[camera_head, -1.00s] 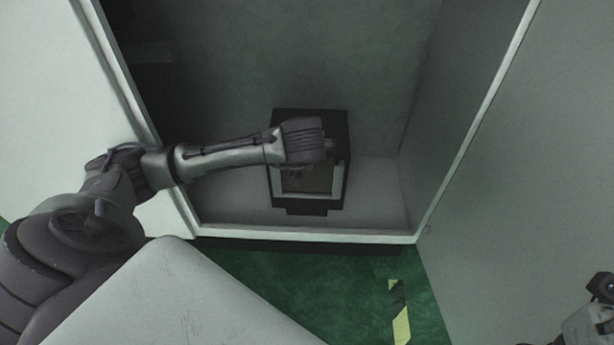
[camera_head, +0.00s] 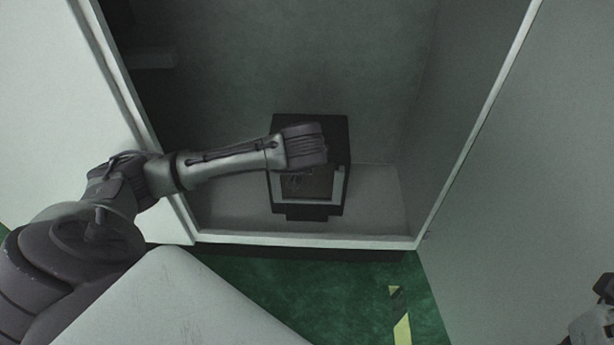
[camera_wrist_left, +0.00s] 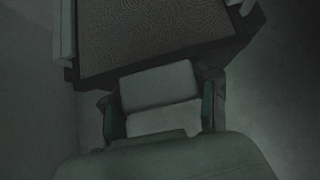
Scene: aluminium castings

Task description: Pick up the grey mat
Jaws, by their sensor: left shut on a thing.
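A pale grey flat piece, which appears to be the grey mat (camera_wrist_left: 160,86), sits between the finger pads of my left gripper (camera_wrist_left: 162,112) in the left wrist view. The gripper is shut on it. In the head view my left wrist hangs over a black box, and the wrist hides the fingertips and the held piece. A brown-grey textured panel (camera_head: 313,184) lies inside the box within a pale frame; it also shows in the left wrist view (camera_wrist_left: 150,28), just beyond the held piece.
The black box (camera_head: 282,128) stands in a pale, open-fronted cabinet (camera_head: 300,239). The cabinet's side walls rise left and right of my left arm. Bare cabinet floor lies on both sides of the box. The green floor (camera_head: 345,290) in front carries a yellow-black strip (camera_head: 401,327).

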